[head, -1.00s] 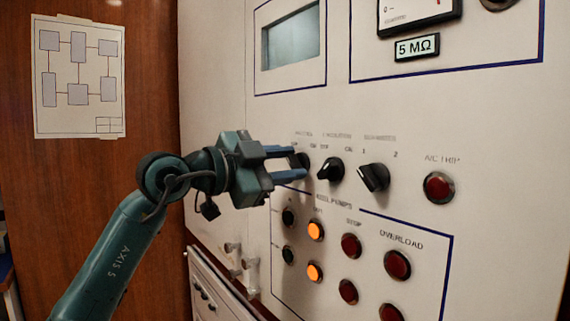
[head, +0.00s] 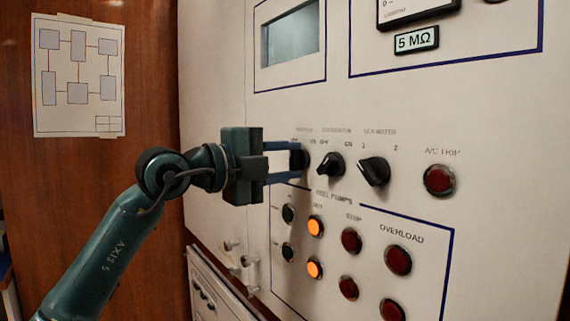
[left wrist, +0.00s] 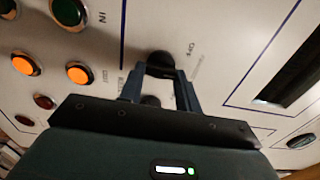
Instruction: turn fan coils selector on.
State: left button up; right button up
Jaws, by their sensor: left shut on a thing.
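The leftmost of three black selector knobs (head: 302,159) on the pale panel is the one at my left gripper (head: 292,162). Its label is blurred and partly hidden, so I cannot read it as fan coils. The blue fingers are shut on this knob and hide most of it, so its pointer direction is not clear in the head view. In the left wrist view, the black knob (left wrist: 160,64) shows at the tips of the left gripper (left wrist: 162,76). My right gripper is not in view.
Close to the right are a second black knob (head: 330,165) and a third knob (head: 374,171). A red A/C trip light (head: 439,180) is further right. Below are lit orange buttons (head: 315,226) and red buttons (head: 351,241). A display (head: 291,38) is above.

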pick_arm(q)
jog(key=m+b, duration=0.1)
jog(key=m, duration=0.2)
jog(key=shift+f+m, duration=0.15)
jog(key=shift+m, duration=1.05)
jog(key=shift+m+b, duration=0.35)
jog(key=shift+m, duration=0.75)
jog(key=shift+m+b, duration=0.3)
jog(key=shift+m, duration=0.3)
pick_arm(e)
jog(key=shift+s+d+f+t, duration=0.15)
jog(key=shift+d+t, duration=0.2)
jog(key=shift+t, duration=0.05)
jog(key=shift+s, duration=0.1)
pick_arm(q)
jog(key=o, duration=1)
